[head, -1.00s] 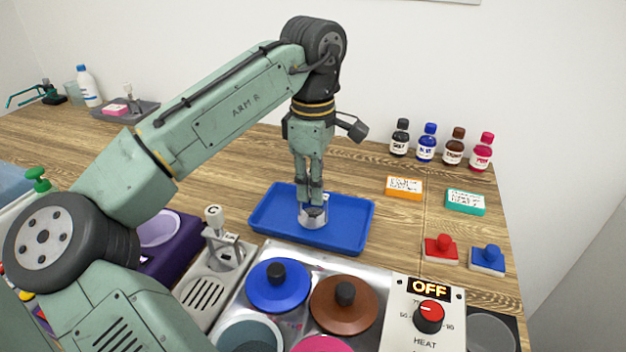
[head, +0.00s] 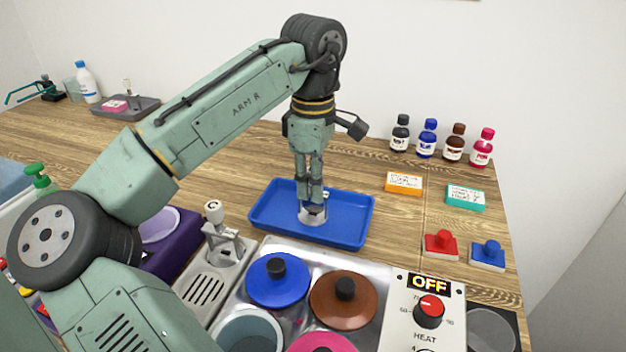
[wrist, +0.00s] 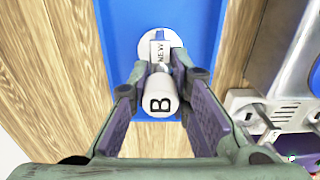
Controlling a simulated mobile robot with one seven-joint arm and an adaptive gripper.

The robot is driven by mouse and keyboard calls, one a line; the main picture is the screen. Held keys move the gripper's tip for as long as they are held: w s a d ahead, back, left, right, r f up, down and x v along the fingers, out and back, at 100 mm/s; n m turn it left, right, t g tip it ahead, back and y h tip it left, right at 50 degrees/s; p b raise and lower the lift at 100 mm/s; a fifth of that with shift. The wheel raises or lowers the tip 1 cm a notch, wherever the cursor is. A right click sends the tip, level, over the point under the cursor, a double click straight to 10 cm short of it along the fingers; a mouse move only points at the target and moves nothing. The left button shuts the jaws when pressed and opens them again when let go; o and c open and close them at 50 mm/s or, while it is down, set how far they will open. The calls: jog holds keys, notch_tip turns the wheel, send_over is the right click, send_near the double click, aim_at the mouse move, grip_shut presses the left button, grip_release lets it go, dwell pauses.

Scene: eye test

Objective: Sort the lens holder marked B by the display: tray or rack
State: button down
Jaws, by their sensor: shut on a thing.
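The lens holder (head: 313,217) has a pale round base and an upright post. Its knob, marked B (wrist: 160,97), shows in the wrist view, with a NEW label on the part beyond it. My gripper (head: 312,196) points down and is shut on the holder's upper part. The holder is upright inside the blue tray (head: 347,226), its base at or just above the tray floor; I cannot tell which. The display (head: 429,283) reads OFF. A grey slotted rack (head: 205,290) stands left of the steel unit, with another knobbed holder (head: 214,212) on it.
The steel unit (head: 378,280) with blue (head: 277,290) and brown (head: 343,310) lids is close in front of the tray. Red (head: 440,247) and blue (head: 487,257) knobbed blocks, orange (head: 404,184) and teal (head: 465,197) boxes and several bottles (head: 427,145) stand right. Wood right of the tray is clear.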

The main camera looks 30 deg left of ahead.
jog(key=c, duration=1.4)
grip_release()
jog(key=shift+o, duration=0.3)
jog(key=shift+o, duration=1.2)
jog(key=shift+r, duration=0.1)
notch_tip(320, 180, up, 6)
jog(key=p, duration=0.5)
